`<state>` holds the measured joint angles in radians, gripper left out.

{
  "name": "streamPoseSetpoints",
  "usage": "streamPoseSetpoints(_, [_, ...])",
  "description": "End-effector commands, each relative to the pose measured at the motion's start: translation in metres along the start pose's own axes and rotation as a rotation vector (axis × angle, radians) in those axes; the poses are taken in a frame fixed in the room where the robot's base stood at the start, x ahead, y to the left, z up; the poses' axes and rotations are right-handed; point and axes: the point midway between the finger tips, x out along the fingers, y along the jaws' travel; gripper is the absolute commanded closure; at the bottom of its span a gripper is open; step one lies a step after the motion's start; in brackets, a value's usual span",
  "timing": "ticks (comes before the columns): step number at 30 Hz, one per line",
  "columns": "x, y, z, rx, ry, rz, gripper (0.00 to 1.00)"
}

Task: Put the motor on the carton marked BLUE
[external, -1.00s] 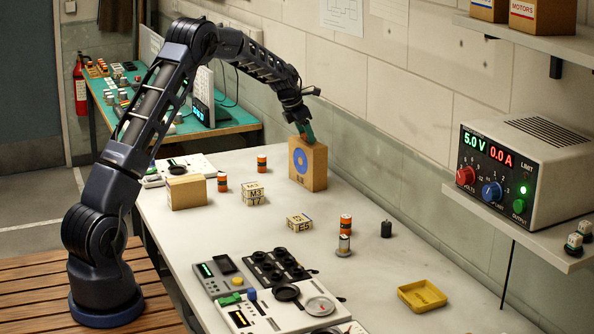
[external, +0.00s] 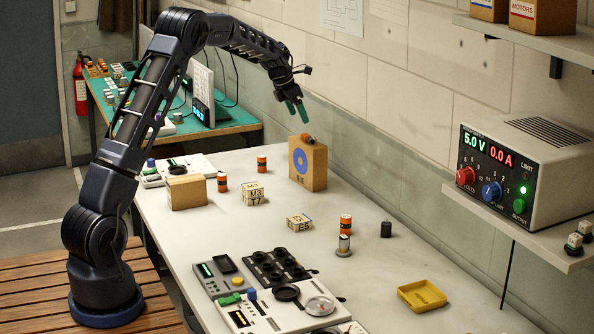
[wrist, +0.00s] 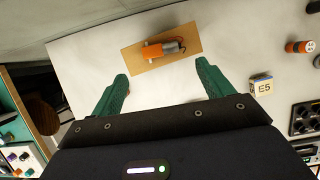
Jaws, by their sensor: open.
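The carton (external: 308,171) is a tall brown box with a blue ring on its front, standing towards the wall side of the bench. The motor (external: 306,138), orange with a grey end, lies on its side on the carton's top. In the wrist view the motor (wrist: 163,49) lies along the middle of the carton top (wrist: 190,60). My gripper (external: 298,112) is above the carton, apart from the motor. In the wrist view its green fingers (wrist: 165,88) are spread wide with nothing between them.
Lettered blocks (external: 253,194) and orange cylinders (external: 222,182) stand on the bench near a plain low box (external: 187,191). A yellow tray (external: 422,296) lies at the front right. A power supply (external: 525,170) sits on the right shelf.

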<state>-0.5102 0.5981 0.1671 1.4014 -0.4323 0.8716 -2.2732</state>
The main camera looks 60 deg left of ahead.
Motion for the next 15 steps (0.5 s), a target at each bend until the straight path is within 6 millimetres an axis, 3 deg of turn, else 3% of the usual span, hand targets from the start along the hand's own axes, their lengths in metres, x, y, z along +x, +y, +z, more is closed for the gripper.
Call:
streamPoseSetpoints(6, [-0.031,0.0,0.0,0.001,0.0,0.0,0.21])
streamPoseSetpoints(15, [-0.042,-0.001,0.0,0.001,0.001,-0.001,0.21])
